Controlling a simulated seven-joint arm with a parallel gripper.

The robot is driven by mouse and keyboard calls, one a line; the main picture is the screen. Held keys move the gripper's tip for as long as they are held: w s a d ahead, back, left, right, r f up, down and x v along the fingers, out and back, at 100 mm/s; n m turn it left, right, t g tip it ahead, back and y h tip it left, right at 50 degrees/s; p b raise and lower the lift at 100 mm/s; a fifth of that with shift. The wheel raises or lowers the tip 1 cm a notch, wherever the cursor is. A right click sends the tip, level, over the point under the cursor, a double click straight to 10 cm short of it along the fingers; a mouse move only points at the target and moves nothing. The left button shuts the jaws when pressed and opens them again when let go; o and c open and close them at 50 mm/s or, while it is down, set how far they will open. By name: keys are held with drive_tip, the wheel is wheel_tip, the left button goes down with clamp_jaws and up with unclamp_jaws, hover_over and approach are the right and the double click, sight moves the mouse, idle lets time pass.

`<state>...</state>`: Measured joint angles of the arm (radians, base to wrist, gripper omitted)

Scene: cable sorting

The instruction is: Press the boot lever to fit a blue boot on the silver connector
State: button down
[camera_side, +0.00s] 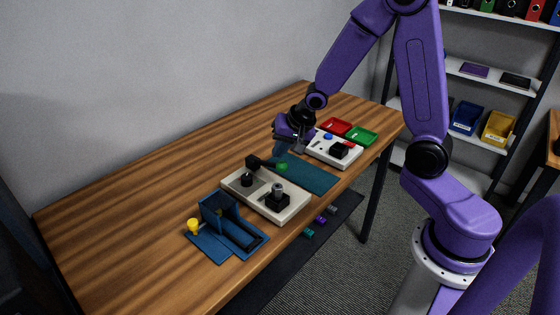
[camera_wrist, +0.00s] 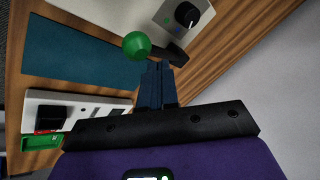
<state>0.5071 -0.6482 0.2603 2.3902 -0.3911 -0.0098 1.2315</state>
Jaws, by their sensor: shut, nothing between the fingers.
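The lever with a green ball knob (camera_side: 282,166) sticks out from the back of a cream-white box (camera_side: 240,188). The green knob also shows in the wrist view (camera_wrist: 137,45). A silver upright piece (camera_side: 277,188), which looks like the connector, stands in a black holder at the box's front right. I cannot make out a blue boot on it. My gripper (camera_side: 279,155) is shut and empty, pointing down close to the green knob. In the wrist view its dark blue fingertips (camera_wrist: 158,66) are beside the knob; I cannot tell whether they touch it.
A black dial (camera_wrist: 187,15) with small coloured marks is on the box. A blue fixture with a yellow knob (camera_side: 193,226) stands at the front left. A teal mat (camera_side: 315,177), a white panel (camera_side: 320,150), and red (camera_side: 337,126) and green (camera_side: 361,136) trays lie beyond. The wall runs behind the table.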

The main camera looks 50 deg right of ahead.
sight(283, 162)
drive_tip(key=shift+s+f, duration=0.35)
drive_tip(key=shift+f, duration=0.55)
drive_tip(key=shift+s+f, duration=0.3)
drive_tip(key=shift+f, duration=0.6)
idle(2.8)
idle(0.3)
drive_tip(key=shift+s+a+r+n, duration=0.35)
drive_tip(key=shift+a+n, duration=0.15)
drive_tip(key=shift+n, duration=0.1)
drive_tip(key=s+a+r+n+g, duration=0.2)
drive_tip(key=s+n, duration=0.4)
drive_tip(key=s, duration=0.3)
drive_tip(key=s+a+r+n+g, duration=0.1)
drive_tip(key=s+a+r+n, duration=0.1)
drive_tip(key=s+r+n, duration=0.3)
drive_tip(key=s+a+r+n+g, duration=0.2)
drive_tip(key=s+n, duration=0.6)
drive_tip(key=s, duration=0.5)
drive_tip(key=shift+s+r+g+h, duration=0.3)
drive_tip(key=shift+r, duration=0.45)
